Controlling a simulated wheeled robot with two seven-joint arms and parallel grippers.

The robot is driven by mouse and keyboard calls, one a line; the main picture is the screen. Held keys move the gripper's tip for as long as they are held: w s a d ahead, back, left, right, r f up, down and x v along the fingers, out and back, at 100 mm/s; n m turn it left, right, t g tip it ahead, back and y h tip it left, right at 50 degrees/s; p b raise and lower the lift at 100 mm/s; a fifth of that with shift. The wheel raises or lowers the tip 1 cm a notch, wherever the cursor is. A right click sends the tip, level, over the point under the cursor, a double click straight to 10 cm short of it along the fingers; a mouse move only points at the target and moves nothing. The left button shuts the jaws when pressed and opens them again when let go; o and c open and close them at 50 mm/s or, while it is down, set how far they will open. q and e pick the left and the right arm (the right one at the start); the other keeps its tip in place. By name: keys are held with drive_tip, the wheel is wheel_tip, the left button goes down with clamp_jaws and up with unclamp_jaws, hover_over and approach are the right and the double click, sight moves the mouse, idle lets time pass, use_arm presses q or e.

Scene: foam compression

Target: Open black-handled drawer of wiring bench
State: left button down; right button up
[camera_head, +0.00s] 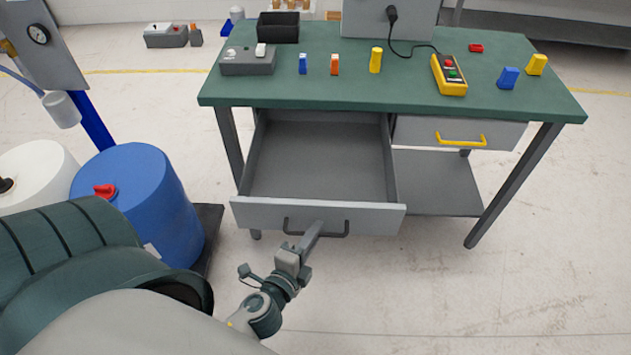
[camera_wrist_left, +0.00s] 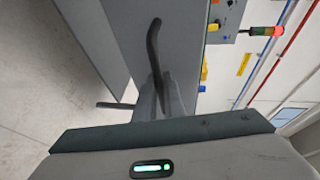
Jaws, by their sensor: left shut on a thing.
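The wiring bench (camera_head: 330,82) has a green top and grey legs. Its left drawer (camera_head: 318,217), with a black handle (camera_head: 337,235), is pulled well out, and its inside is empty. My left gripper (camera_head: 314,236) is at the front of this drawer, shut on the black handle near its middle. In the left wrist view the black handle (camera_wrist_left: 153,50) runs up from between the fingers, beside the grey drawer front. The fingertips are partly hidden there. The right drawer (camera_head: 500,132) has a yellow handle (camera_head: 461,140) and is closed. My right gripper is not in view.
On the bench top are a black bin (camera_head: 278,27), a grey box (camera_head: 248,61), a yellow control box (camera_head: 449,75) and several small coloured blocks. A blue drum (camera_head: 135,195) and a white drum (camera_head: 32,170) stand at the left. The floor right of my arm is clear.

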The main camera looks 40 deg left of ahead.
use_arm(q)
drive_tip(key=shift+s+d, duration=0.15)
drive_tip(key=shift+s, duration=0.1)
drive_tip(key=c, duration=2.1)
unclamp_jaws()
drive_tip(key=shift+s, duration=0.1)
